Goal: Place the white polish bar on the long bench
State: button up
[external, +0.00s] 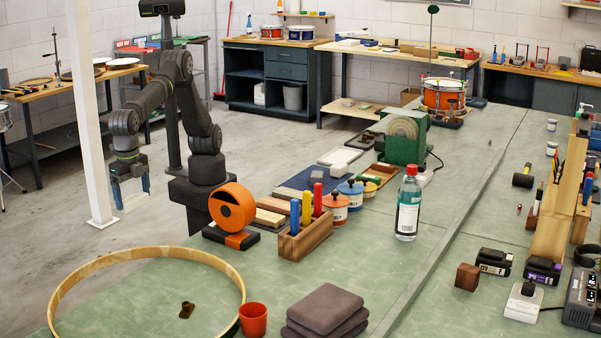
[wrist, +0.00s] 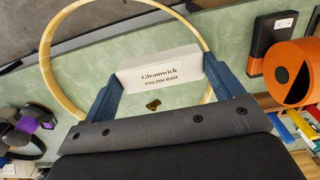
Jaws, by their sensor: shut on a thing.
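The white polish bar (wrist: 160,70), with "Gleamwick polish bar" printed on its face, is between the two blue fingers of my gripper (wrist: 162,78) in the wrist view. The fingers are shut on its two ends. In the external view my gripper (external: 132,193) hangs at the left, beyond the bench's left edge as seen there; the pale bar (external: 133,203) shows low between the fingers. The long bench (external: 385,262) has a green top running from the front to the back right. Its green top (wrist: 225,35) also shows beneath the bar in the wrist view.
A large wooden hoop (external: 241,277) lies on the front left of the bench, with a small dark piece (external: 186,310) inside it. An orange tape dispenser (external: 232,208), a block of colored markers (external: 304,240) and folded grey cloths (external: 326,308) stand nearby. Clear green top lies around the bottle (external: 408,208).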

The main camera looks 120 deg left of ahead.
notch_tip(320, 180, down, 8)
jog(key=w+f, duration=0.2)
jog(key=w, duration=0.1)
jog(key=w+f, duration=0.2)
jog(key=w, duration=0.2)
jog(key=w+f, duration=0.3)
jog(key=w, duration=0.1)
jog(key=shift+w+a, duration=0.25)
jog(key=shift+f, duration=2)
jog(key=shift+f, duration=0.1)
jog(key=o, duration=0.6)
jog(key=shift+f, duration=0.1)
jog(key=shift+o, duration=1.4)
